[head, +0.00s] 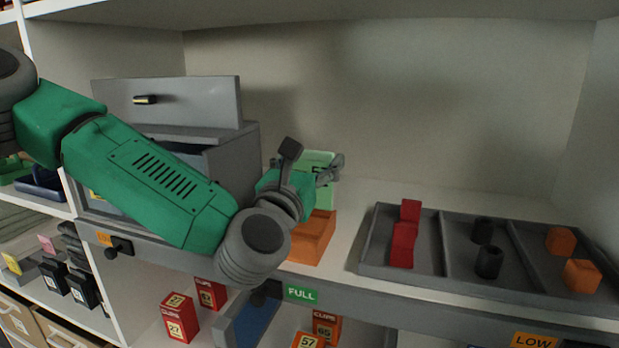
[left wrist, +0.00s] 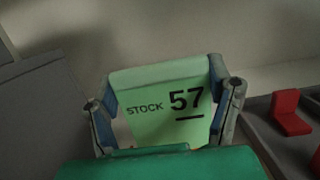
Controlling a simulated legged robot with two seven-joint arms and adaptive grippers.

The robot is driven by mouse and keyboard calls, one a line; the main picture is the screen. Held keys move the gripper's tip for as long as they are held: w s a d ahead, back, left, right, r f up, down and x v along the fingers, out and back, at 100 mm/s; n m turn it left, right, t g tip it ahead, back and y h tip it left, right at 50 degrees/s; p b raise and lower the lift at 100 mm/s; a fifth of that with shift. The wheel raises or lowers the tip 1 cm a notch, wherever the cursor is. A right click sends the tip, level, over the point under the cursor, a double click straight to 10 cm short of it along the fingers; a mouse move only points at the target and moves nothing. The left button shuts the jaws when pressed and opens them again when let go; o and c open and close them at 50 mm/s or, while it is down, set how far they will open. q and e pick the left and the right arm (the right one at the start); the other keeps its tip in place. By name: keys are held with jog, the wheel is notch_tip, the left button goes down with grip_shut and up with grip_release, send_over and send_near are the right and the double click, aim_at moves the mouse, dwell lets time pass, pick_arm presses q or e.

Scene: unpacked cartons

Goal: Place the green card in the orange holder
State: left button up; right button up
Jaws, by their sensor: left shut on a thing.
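The green card (left wrist: 165,104), printed "STOCK 57", is between the two fingers of my left gripper (left wrist: 165,112) in the left wrist view. The left gripper is shut on it. In the head view the green card (head: 318,163) stands roughly upright, partly hidden by my left gripper (head: 306,172). The orange holder (head: 314,240) sits on the shelf directly below the card, partly hidden by my left arm. I cannot tell whether the card touches the holder. My right gripper is in neither view.
A grey divided tray (head: 375,245) with red, black and orange pieces lies to the right of the holder. A grey drawer unit (head: 235,165) stands to the left. A green "FULL" label (head: 300,293) is on the shelf edge. The back shelf is clear.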

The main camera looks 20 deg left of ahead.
pick_arm(q)
jog(key=shift+s+a+f, duration=0.15)
jog(key=shift+f, duration=0.45)
jog(key=shift+s+a+f, duration=0.1)
jog(key=shift+s+f, duration=0.05)
jog(key=shift+f, duration=0.45)
jog(key=shift+c, duration=0.5)
jog(key=shift+a+f, duration=0.35)
jog(key=shift+a, duration=0.15)
jog(key=c, duration=0.3)
jog(key=o, duration=1.6)
jog(key=shift+a, duration=0.2)
jog(key=shift+d, duration=0.35)
jog(key=shift+s, duration=0.1)
jog(key=b+v, duration=0.2)
jog(key=v, duration=0.7)
jog(key=s+p, duration=0.1)
jog(key=p, duration=0.5)
jog(key=shift+s+r, duration=0.15)
jog(key=shift+s+f+p, duration=0.2)
jog(key=shift+s+p, duration=0.4)
jog(key=shift+p, duration=0.25)
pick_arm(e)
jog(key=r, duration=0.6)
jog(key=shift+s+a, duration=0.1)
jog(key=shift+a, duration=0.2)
